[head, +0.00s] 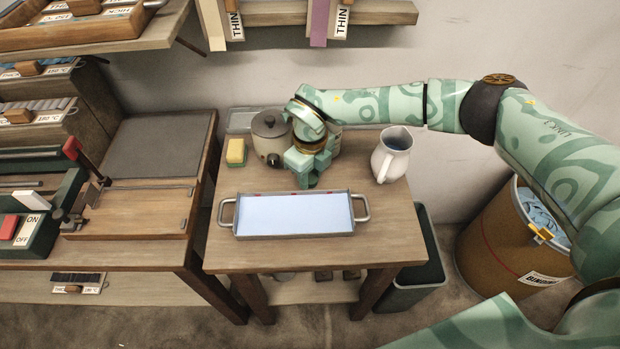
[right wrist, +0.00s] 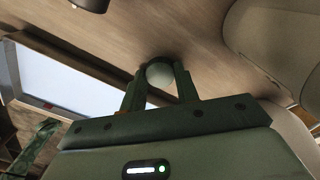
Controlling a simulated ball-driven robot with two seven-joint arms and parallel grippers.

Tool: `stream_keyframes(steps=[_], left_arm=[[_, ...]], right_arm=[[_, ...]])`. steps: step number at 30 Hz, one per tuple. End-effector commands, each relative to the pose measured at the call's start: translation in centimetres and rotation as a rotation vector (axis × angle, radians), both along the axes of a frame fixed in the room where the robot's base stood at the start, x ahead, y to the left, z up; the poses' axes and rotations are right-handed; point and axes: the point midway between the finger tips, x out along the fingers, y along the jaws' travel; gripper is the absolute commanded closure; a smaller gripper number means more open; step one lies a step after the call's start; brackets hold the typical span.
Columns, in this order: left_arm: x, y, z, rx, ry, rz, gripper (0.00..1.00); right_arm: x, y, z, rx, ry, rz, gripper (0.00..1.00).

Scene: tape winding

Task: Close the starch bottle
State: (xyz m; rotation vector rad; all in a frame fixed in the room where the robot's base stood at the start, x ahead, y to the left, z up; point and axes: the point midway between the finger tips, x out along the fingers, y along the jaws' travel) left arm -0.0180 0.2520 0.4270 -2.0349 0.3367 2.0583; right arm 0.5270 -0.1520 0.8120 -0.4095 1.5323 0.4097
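My right gripper (head: 309,168) is low over the wooden table, just behind the tray, pointing down. In the right wrist view its two fingers (right wrist: 160,85) sit against both sides of a small, pale, rounded piece (right wrist: 160,72), which looks like a cap. Whether that piece touches the table is hard to tell. In the head view the gripper hides it. A pale container (head: 335,136) is partly hidden behind the right wrist; I cannot tell whether it is the starch bottle. No open bottle neck shows clearly. My left gripper is not in view.
A shallow tray (head: 352,233) with pale liquid lies in front. A white jug (head: 390,160) stands at the right, a lidded pot (head: 270,136) and yellow sponge (head: 236,151) at the back left. A bin (head: 415,285) stands beside the table.

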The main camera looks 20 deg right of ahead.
Motion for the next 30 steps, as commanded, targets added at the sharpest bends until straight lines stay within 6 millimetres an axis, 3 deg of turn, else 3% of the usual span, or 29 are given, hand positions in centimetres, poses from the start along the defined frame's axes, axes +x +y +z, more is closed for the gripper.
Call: stream_keyframes(steps=[11, 20, 27, 30], left_arm=[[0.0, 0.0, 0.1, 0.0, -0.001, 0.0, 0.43], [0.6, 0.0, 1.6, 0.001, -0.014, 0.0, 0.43], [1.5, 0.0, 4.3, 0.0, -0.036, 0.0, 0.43], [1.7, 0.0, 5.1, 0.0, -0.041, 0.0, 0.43]], right_arm=[[0.0, 0.0, 0.2, -0.001, 0.0, 0.0, 0.9], [0.0, 0.0, 3.9, 0.001, -0.005, 0.001, 0.9], [-4.4, 1.6, 9.4, 0.002, -0.005, 0.006, 0.9], [-6.9, 2.5, 10.6, 0.001, -0.001, 0.008, 0.9]])
